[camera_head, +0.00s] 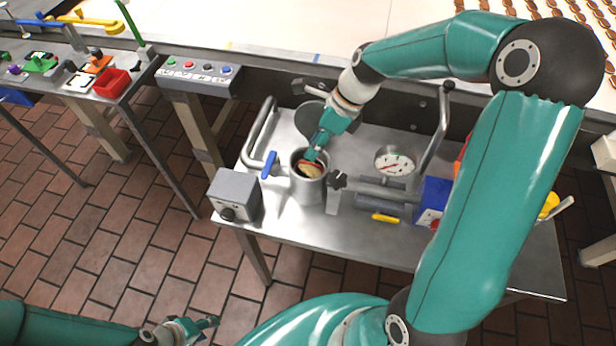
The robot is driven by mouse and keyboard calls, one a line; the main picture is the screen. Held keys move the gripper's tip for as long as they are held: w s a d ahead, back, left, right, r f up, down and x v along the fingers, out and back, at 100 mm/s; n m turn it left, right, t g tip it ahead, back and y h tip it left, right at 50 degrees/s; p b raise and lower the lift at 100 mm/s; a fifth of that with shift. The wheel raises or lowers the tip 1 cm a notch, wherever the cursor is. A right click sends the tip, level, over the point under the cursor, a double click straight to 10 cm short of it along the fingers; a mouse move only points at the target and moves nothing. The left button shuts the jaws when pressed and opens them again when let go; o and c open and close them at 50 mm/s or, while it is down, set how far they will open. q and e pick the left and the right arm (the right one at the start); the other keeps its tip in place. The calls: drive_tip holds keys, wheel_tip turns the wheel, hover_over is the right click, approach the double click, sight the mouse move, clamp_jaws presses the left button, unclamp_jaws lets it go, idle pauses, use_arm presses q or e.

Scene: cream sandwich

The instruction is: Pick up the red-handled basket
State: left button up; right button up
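A grey metal cylinder (309,190) stands open-topped on the steel bench. Inside its mouth is a tan thing with a red part (312,170), which may be the red-handled basket; most of it is hidden by the cylinder wall and my gripper. My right gripper (315,153) points down into the mouth, right at the red part. Its fingertips are too small and covered to tell whether they are shut on it. My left gripper (208,325) is low at the bottom left, away from the bench, above the brick floor. Its finger opening is unclear, and I see nothing in it.
A blue-handled lever (269,164) sticks out left of the cylinder. A grey box with a knob (235,193) stands at the bench's front left. A round gauge (395,161) and a blue box (433,198) are on the right. A conveyor (300,25) runs behind.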

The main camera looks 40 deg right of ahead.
sight(307, 161)
drive_tip(key=x, duration=0.4)
drive_tip(key=shift+s+a+f+p, duration=0.1)
drive_tip(key=shift+s+f+p, duration=0.1)
drive_tip(key=shift+s+p, duration=0.15)
drive_tip(key=shift+w+a+f, duration=0.15)
drive_tip(key=shift+w+f, duration=0.05)
drive_tip(key=shift+f, duration=0.2)
clamp_jaws()
